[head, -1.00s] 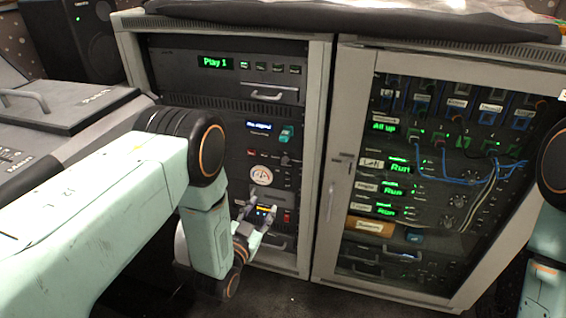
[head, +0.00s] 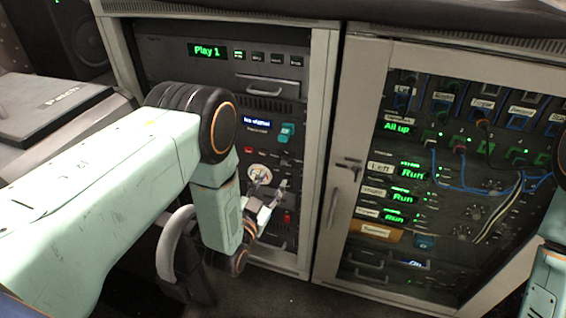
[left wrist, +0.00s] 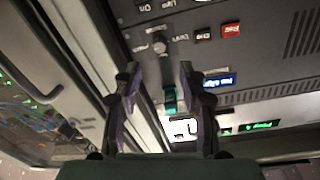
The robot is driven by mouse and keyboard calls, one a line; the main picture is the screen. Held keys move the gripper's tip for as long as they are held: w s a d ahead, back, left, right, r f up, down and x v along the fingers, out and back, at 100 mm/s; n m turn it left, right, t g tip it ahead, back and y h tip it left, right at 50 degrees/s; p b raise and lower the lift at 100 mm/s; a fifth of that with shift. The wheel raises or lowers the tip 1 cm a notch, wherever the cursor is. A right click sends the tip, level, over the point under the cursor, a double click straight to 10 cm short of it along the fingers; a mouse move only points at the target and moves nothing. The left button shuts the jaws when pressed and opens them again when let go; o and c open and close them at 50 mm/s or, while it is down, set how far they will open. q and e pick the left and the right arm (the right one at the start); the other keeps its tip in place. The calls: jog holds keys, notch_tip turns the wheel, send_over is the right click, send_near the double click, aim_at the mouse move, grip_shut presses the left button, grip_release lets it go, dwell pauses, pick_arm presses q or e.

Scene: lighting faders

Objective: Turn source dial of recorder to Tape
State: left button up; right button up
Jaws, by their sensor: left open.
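The recorder (head: 270,110) is a dark panel in the left rack, with a blue display (head: 257,124), a teal part (head: 287,132) and a red button (head: 249,150). In the left wrist view its small grey source dial (left wrist: 158,45) shows upside down, with small labels around it. I cannot read where the dial points. My left gripper (head: 272,184) is open and empty in front of the lower recorder panel. In the left wrist view its fingertips (left wrist: 160,70) are spread, and the dial lies just beyond them, between their lines. My right gripper is out of view.
The left rack's light frame post (head: 318,160) stands close to the right of the gripper. A glass-doored cabinet (head: 345,125) with a key and handle stands at right. A grey console (head: 50,108) is at left.

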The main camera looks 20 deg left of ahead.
aim_at(284, 162)
pick_arm(q)
jog(key=w+b, duration=0.1)
jog(key=w, duration=0.1)
jog(key=w+b, duration=0.1)
jog(key=w, duration=0.3)
jog(key=shift+d+f+b, duration=0.1)
jog(key=shift+d+b, duration=0.2)
jog(key=shift+b, duration=0.1)
jog(key=shift+w, duration=0.75)
jog(key=shift+c, duration=0.2)
grip_shut()
